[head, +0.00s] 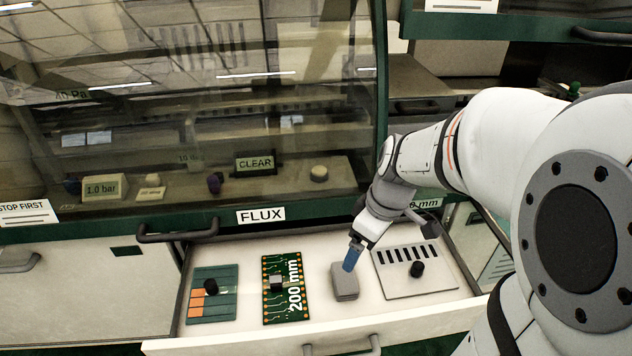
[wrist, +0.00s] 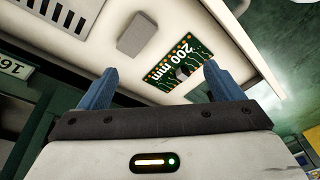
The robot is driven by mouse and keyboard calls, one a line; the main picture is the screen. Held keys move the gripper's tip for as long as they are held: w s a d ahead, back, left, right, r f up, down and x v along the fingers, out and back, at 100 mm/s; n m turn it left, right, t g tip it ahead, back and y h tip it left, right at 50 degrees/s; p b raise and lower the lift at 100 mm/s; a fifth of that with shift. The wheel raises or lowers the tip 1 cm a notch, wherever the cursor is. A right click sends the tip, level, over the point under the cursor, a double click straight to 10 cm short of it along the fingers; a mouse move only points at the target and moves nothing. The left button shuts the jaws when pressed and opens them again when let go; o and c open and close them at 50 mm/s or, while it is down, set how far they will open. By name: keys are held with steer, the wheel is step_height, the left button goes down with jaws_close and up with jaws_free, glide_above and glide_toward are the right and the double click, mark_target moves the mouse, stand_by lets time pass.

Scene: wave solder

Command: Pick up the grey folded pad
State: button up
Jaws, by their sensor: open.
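The grey folded pad (head: 345,284) lies in an open white drawer, between a green circuit board and a slotted white plate. In the wrist view the pad (wrist: 135,33) shows at upper centre-left, beyond my fingertips. My gripper (head: 352,258) appears in the head view just above the pad's back edge, with blue fingers pointing down. In the wrist view my gripper (wrist: 160,82) has its two blue fingers spread wide with nothing between them. The head view does not show clearly whether a finger touches the pad.
In the drawer (head: 240,338) are a green-and-orange card (head: 212,305), the "200 mm" circuit board (head: 284,288) and the slotted plate (head: 412,282) with a black knob. The drawer's walls surround them. A glass-fronted cabinet marked FLUX (head: 260,215) rises behind.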

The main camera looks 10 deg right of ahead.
mark_target(346, 276)
steer(key=shift+o, duration=1.2)
steer(key=w+d+f+n+y+b, duration=0.1)
steer(key=w+f+n+b, duration=0.1)
steer(key=f, duration=0.5)
steer(key=w+d+f+n+y+b, duration=0.1)
steer(key=w+d+f+n+b, duration=0.1)
steer(key=w+f+n, duration=0.2)
step_height(346, 276, down, 3)
steer(key=n, duration=0.2)
steer(key=shift+w+d+n+g, duration=0.15)
steer(key=shift+w+n+g, duration=0.15)
steer(key=shift+n+g, duration=0.1)
steer(key=x, duration=0.3)
steer(key=a+x, duration=0.1)
steer(key=x, duration=0.3)
steer(key=shift+w+a, duration=0.2)
steer(key=shift+a, duration=0.05)
steer(key=c, duration=0.7)
